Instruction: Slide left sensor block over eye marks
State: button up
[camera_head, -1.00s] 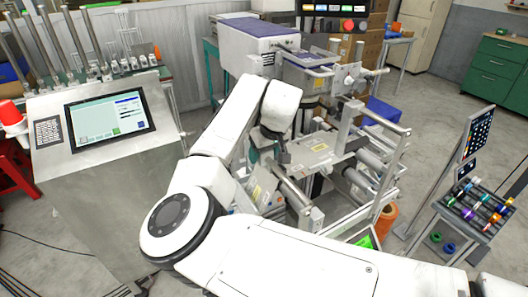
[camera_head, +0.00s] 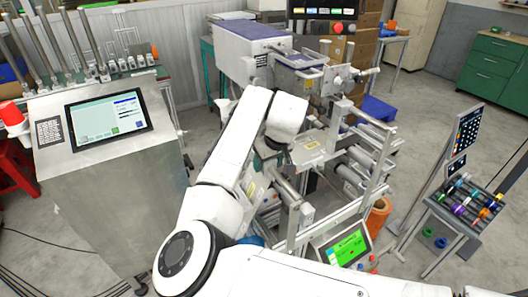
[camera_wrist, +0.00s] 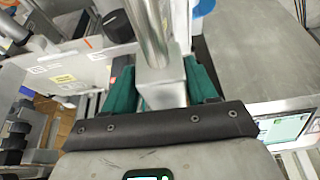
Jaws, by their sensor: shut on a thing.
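My gripper (camera_wrist: 163,95) has green fingers on both sides of a grey metal block (camera_wrist: 162,82) in the wrist view and is shut on it. The block sits at the end of a shiny round bar (camera_wrist: 149,30). I take it for the left sensor block, but cannot confirm this. In the head view my gripper (camera_head: 266,158) is at the left part of the machine, mostly hidden by my own arm. The block cannot be made out there. No eye marks can be made out in either view.
A pale plate with a yellow label (camera_wrist: 62,80) and a black knob (camera_wrist: 116,26) are beside the bar. The machine has rollers (camera_head: 350,175) on the right and a green-lit panel (camera_head: 343,249) in front. A touchscreen console (camera_head: 108,118) stands left.

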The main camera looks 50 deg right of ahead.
jog(key=shift+s+a, duration=0.55)
jog(key=shift+s, duration=0.25)
jog(key=o, duration=1.3)
jog(key=shift+a, duration=0.15)
jog(key=shift+d, duration=0.2)
jog(key=shift+s+r, duration=0.1)
jog(key=shift+s+r, duration=0.15)
jog(key=shift+r, duration=0.15)
jog(key=v, duration=1)
jog(key=shift+b, duration=0.45)
